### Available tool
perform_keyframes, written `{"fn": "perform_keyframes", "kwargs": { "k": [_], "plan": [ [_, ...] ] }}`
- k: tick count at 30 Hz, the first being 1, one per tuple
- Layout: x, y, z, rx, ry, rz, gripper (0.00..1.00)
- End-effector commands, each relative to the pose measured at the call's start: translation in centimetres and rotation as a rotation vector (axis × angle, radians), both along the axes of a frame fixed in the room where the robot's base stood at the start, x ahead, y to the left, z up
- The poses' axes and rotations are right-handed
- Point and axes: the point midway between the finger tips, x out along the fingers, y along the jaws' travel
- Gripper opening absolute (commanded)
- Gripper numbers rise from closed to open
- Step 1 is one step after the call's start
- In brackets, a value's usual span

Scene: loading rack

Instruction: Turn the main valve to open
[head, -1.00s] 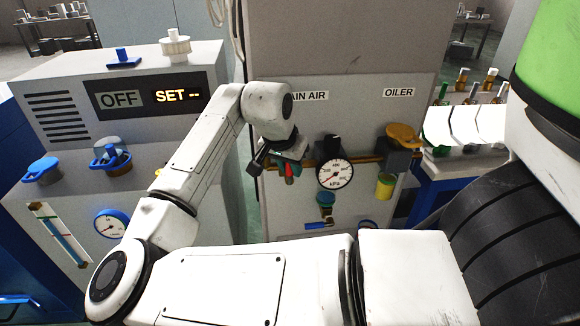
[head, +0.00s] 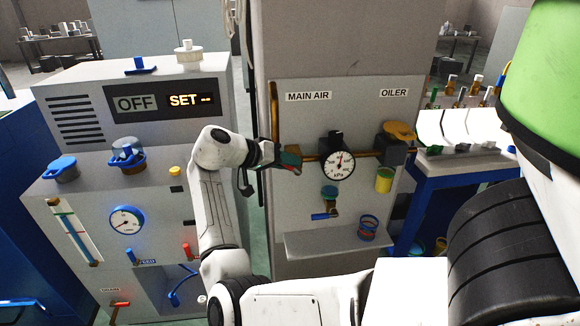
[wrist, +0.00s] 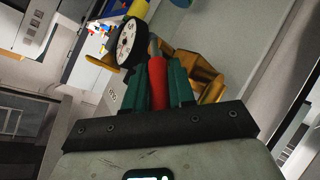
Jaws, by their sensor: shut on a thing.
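The main valve sits on the brass pipe below the MAIN AIR label in the head view. Its red handle (wrist: 157,82) lies between the green fingers of my gripper (wrist: 160,84) in the wrist view. My gripper (head: 290,161) is shut on this handle and comes in from the left, roughly level with the pipe. A bit of red (head: 297,171) shows at the fingertips in the head view. The brass valve body (wrist: 200,72) shows beside the fingers in the wrist view. The rest of the valve is mostly hidden by the gripper.
A round pressure gauge (head: 339,164) sits right of the valve, its needle pointing up; it is close to the fingers in the wrist view (wrist: 127,42). A small blue-handled valve (head: 325,215) and a shelf (head: 335,243) are below. A control cabinet (head: 75,135) stands left.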

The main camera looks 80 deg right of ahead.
Motion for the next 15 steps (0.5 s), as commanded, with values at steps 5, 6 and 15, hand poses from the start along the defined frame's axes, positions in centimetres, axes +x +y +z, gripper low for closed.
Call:
{"fn": "perform_keyframes", "kwargs": {
  "k": [5,6,15],
  "plan": [
    [0.6,0.2,-1.1,-0.067,0.160,0.003,0.00],
    [0.7,0.2,-1.3,-0.082,0.194,0.002,0.00],
    [1.2,0.5,-2.1,-0.175,0.420,0.003,0.00]
  ]
}}
